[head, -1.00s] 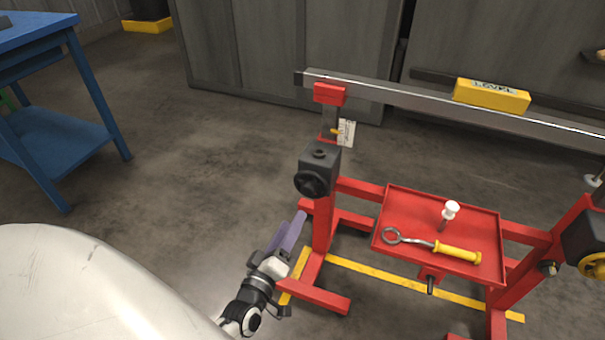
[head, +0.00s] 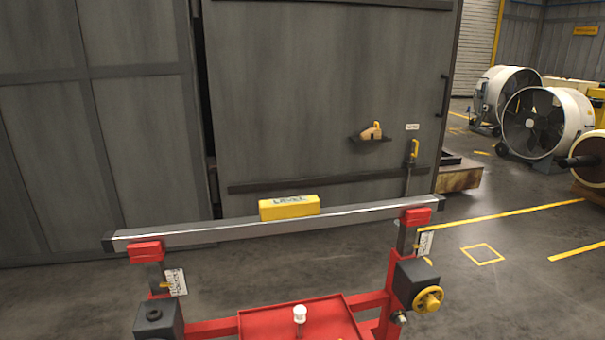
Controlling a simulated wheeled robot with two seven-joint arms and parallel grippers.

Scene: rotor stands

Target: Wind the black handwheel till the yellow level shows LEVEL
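The yellow level (head: 289,208) lies on the grey beam (head: 215,232). The pale panel on its top bears lettering that looks like LEVEL, small and hard to read. The beam rests on red blocks at both ends, and its right end appears higher in the picture. The black gearbox (head: 156,318) under the left end is cut off by the lower edge, and the black handwheel is not visible. A yellow handwheel (head: 428,299) is on the right gearbox (head: 414,280). Neither of my grippers is in view.
The red tray (head: 270,322) between the posts holds a white-topped pin (head: 300,314). White scale plates stand by the left post (head: 176,282) and right post (head: 425,244). A grey cabinet (head: 330,100) stands behind.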

